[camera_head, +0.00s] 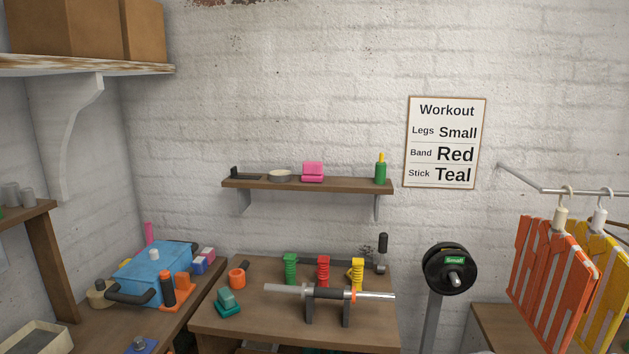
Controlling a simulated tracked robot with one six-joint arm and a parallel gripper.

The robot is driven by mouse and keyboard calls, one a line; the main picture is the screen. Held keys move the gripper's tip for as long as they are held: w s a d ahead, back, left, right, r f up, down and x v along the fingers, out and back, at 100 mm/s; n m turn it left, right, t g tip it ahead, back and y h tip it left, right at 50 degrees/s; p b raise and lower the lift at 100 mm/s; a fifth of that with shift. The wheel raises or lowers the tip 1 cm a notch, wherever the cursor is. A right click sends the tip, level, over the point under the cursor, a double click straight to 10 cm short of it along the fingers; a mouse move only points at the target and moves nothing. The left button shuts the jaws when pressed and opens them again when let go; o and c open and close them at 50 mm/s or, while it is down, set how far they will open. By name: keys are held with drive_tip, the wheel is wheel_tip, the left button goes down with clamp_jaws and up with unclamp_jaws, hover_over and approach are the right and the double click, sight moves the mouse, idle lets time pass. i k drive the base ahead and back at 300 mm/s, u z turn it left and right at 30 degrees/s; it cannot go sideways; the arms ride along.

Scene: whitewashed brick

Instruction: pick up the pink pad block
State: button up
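A pink block (313,168) sits on the wooden wall shelf (340,185), near its middle. It looks like a larger upper part on a thinner lower pink part; I cannot tell whether these are one piece or two. A smaller pink and white piece (207,254) lies beside the blue box (153,269) on the left bench, next to a blue and white one. I cannot tell whether it is also a pad block. My gripper does not show in this view.
On the shelf, a grey round dish (280,176) is left of the pink block and a green bottle (380,171) stands near the right end. Below, the wooden table (255,331) carries a barbell (330,294) on a stand and coloured coils. Hanging garments (550,270) are at right.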

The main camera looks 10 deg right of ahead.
sight(313, 171)
drive_tip(key=k, duration=0.65)
drive_tip(key=u, duration=0.6)
drive_tip(key=i, duration=2.1)
drive_tip(key=z, duration=0.3)
